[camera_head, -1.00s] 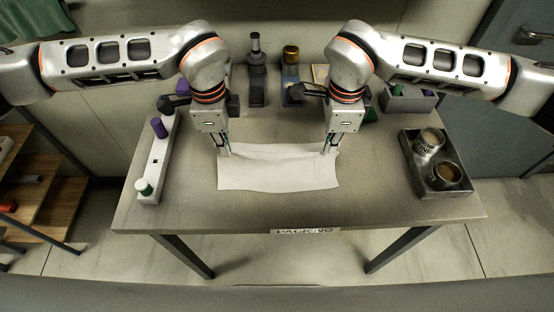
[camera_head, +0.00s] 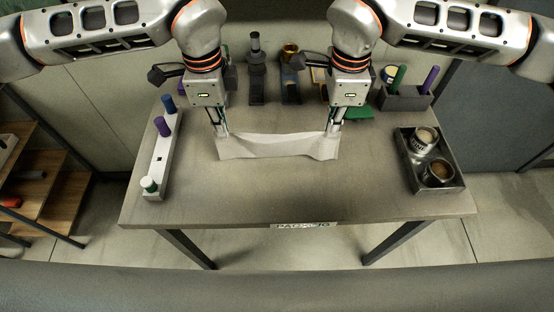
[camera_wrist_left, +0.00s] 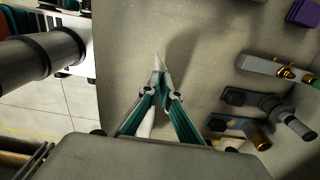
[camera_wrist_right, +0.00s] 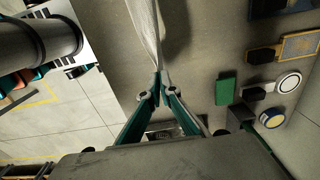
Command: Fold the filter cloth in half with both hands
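The white filter cloth (camera_head: 280,146) is stretched between my two grippers near the middle of the table. It shows as a narrow band, with its upper edge sagging slightly between the grippers. My left gripper (camera_head: 222,134) is shut on its left upper corner, and my right gripper (camera_head: 333,131) is shut on its right upper corner. The cloth shows as a pale strip at the fingertips in the left wrist view (camera_wrist_left: 157,63) and runs up from them in the right wrist view (camera_wrist_right: 147,32). Whether its lower edge touches the table is unclear.
A white rack (camera_head: 161,155) with colored-capped vials stands on the left of the table (camera_head: 250,200). A metal tray (camera_head: 456,187) with two cans stands on the right. Bottles on stands (camera_head: 256,75) and a grey holder (camera_head: 404,101) line the back. The table's front is clear.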

